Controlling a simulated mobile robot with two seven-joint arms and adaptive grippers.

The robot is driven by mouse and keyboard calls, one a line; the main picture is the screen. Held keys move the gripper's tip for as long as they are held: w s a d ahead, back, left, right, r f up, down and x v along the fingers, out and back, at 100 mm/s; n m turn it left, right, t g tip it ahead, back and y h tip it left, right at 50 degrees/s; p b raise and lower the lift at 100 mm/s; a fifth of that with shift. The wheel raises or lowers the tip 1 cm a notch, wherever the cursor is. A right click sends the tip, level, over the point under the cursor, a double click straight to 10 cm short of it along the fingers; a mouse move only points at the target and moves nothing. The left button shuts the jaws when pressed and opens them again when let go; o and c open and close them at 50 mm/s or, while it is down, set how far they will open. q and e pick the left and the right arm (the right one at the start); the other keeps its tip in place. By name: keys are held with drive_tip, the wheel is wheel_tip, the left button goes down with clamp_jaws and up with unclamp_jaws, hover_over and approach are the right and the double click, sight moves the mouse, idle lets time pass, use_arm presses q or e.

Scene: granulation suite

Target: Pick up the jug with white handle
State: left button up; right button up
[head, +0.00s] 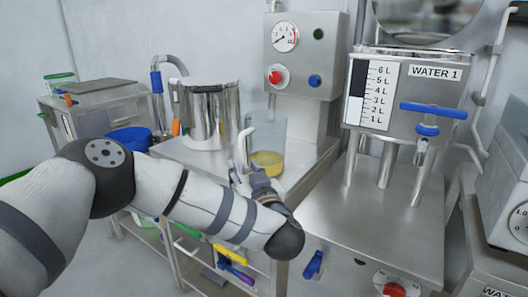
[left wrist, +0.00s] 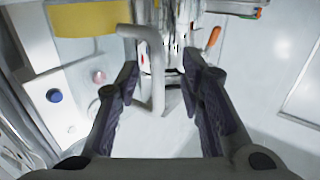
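The jug is clear, with yellow contents (head: 266,162) and a white handle (head: 242,148) on its left side. It stands on the steel bench beside the steel pot. My left gripper (head: 240,176) is at the handle, partly hidden behind my own forearm and wrist. In the left wrist view, the fingers (left wrist: 160,64) are open, with the white handle (left wrist: 155,70) between them. Clear gaps show on both sides of the handle. The yellow contents also show at the top left of that view (left wrist: 85,20). My right gripper is not in view.
A shiny steel pot (head: 206,115) stands left of the jug. A control box with a gauge (head: 305,52) rises behind it. The WATER 1 tank (head: 410,95) with a blue tap stands to the right, over a bare steel top (head: 365,225).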

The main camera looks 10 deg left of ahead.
sight(241, 151)
use_arm(q)
drive_tip(key=x, duration=0.4)
drive_tip(key=shift+w, duration=0.1)
drive_tip(key=shift+d, duration=0.1)
clamp_jaws()
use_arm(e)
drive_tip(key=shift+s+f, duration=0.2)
use_arm(q)
drive_tip(key=shift+r, duration=0.1)
